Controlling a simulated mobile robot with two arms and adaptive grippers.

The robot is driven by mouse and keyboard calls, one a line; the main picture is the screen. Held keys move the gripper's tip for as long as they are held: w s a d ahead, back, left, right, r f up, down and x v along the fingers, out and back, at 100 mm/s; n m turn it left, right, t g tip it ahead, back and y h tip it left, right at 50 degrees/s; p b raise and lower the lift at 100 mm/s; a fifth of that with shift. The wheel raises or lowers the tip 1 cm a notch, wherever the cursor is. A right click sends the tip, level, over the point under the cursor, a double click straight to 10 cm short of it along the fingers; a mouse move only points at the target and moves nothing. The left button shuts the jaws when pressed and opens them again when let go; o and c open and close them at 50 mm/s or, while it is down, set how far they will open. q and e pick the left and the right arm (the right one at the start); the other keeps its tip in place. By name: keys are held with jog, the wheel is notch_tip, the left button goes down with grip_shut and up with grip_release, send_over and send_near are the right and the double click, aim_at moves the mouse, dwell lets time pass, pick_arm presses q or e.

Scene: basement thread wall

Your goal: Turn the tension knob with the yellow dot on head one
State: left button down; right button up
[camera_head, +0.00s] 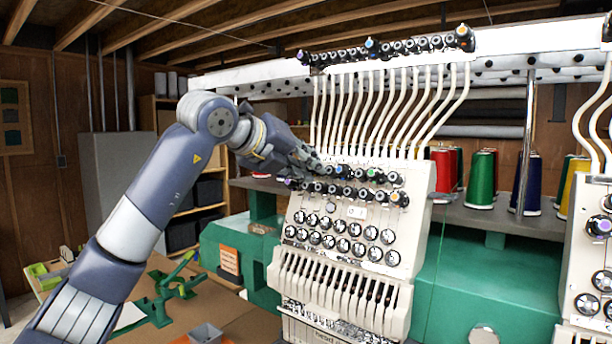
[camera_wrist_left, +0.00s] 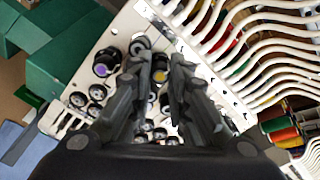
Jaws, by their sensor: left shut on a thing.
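The embroidery head (camera_head: 415,200) at the centre is a white panel with rows of black tension knobs, some with coloured dots. My left gripper (camera_head: 317,166) reaches in from the left to the upper knob row. In the left wrist view, my left gripper (camera_wrist_left: 160,84) has its fingers on either side of the knob with the yellow dot (camera_wrist_left: 163,75) and is shut on it. In the head view the fingers hide this knob. A purple-dot knob (camera_wrist_left: 103,66) stands left of the fingers, apart from them. My right gripper is not in view.
White thread tubes (camera_head: 375,110) rise just above the knobs to a top rail of more knobs (camera_head: 390,48). Thread cones, including a green one (camera_head: 481,180), stand on a shelf behind. Another head (camera_head: 590,250) is at the right edge.

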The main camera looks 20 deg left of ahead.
pick_arm(q)
jog(key=shift+n+b, duration=3.15)
jog(key=shift+n, duration=3.55)
jog(key=c, duration=1.5)
grip_release()
jog(key=v, duration=1.2)
jog(key=shift+a+f, duration=0.1)
jog(key=shift+f, duration=0.1)
